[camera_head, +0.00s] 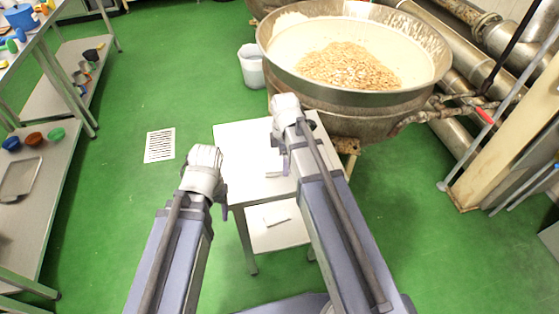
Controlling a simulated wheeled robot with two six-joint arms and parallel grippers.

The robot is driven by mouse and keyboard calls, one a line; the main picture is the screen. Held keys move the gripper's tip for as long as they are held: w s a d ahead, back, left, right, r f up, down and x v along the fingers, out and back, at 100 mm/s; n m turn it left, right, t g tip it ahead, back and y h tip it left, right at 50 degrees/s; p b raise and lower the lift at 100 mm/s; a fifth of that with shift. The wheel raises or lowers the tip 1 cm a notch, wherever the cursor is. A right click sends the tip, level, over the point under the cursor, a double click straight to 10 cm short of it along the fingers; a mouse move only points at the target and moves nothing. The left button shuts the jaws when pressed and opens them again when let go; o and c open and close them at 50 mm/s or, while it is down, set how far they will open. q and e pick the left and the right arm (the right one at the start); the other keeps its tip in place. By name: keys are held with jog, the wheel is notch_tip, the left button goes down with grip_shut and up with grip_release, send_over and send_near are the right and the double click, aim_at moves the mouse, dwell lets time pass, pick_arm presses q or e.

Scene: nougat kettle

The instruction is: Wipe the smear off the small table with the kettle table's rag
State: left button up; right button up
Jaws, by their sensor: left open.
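A small pale table (238,140) stands in the middle, in front of the kettle, partly hidden by my arms. A whitish flat item (273,167), possibly a folded rag, lies on its top beside my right arm; I cannot tell for sure. I make out no smear on the visible part of the top. My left gripper (214,188) is open at the table's left edge, with nothing seen in it. My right gripper (281,138) is over the table; its fingers are mostly hidden behind its wrist, so its state is unclear.
A large kettle (295,97) holding a pale nutty mass stands behind the table. A white bucket (252,68) stands left of it. A grey shelf table (50,185) with bowls and a tray is at the left.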

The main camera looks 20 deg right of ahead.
aim_at(271, 165)
jog(key=shift+s+d+f, duration=0.1)
jog(key=shift+d, duration=1.75)
jog(key=shift+d, duration=0.1)
jog(key=shift+a, duration=2.05)
jog(key=shift+a, duration=1.9)
